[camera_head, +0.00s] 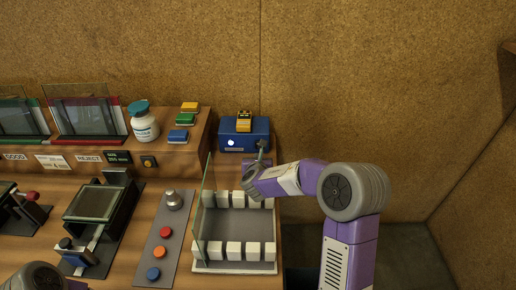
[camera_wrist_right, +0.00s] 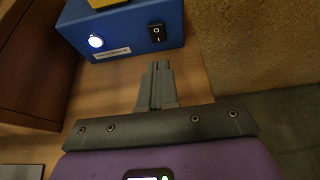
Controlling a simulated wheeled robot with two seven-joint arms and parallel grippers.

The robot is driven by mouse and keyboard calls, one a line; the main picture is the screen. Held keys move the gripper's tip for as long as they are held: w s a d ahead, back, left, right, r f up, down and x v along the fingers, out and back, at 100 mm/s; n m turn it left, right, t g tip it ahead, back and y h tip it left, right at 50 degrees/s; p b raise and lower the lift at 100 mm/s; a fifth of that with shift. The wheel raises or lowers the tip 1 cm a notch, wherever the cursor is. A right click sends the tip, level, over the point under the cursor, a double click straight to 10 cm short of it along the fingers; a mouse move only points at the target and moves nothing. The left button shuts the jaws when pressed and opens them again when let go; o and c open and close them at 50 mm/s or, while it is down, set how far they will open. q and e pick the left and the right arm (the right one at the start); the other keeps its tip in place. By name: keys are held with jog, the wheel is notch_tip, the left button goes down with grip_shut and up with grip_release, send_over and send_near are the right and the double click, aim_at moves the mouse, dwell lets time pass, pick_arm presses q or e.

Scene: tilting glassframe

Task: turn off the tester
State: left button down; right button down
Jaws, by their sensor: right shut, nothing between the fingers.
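The tester is a blue box (camera_head: 236,138) at the back of the bench, right of the raised shelf. A yellow device (camera_head: 244,121) sits on top of it. In the right wrist view the blue box (camera_wrist_right: 115,28) shows a lit white round lamp (camera_wrist_right: 96,41), a label, and a black rocker switch (camera_wrist_right: 157,33) at its front right. My right gripper (camera_head: 261,147) is shut and empty, just in front of the box's right end. In the wrist view its fingertips (camera_wrist_right: 157,66) are a little below the switch, apart from it in the picture. My left gripper is not in view.
A glass-sided tray (camera_head: 235,268) with rows of white blocks lies below my right arm. A panel (camera_head: 153,251) with coloured buttons is left of it. A white bottle (camera_head: 144,125) and coloured blocks stand on the shelf. The back wall is close behind the box.

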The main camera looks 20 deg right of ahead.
jog(key=x, duration=0.4)
jog(key=r+x, duration=0.1)
jog(key=shift+w+d, duration=0.25)
jog(key=shift+w, duration=0.35)
jog(key=shift+w+d, duration=0.35)
jog(key=shift+w, duration=0.4)
jog(key=shift+r, duration=0.1)
jog(key=shift+w+d+r+p, duration=0.1)
jog(key=shift+w+r+p, duration=0.1)
jog(key=shift+p, duration=0.85)
jog(key=shift+f, duration=0.2)
jog(key=shift+r+p, duration=0.35)
jog(key=shift+r, duration=0.5)
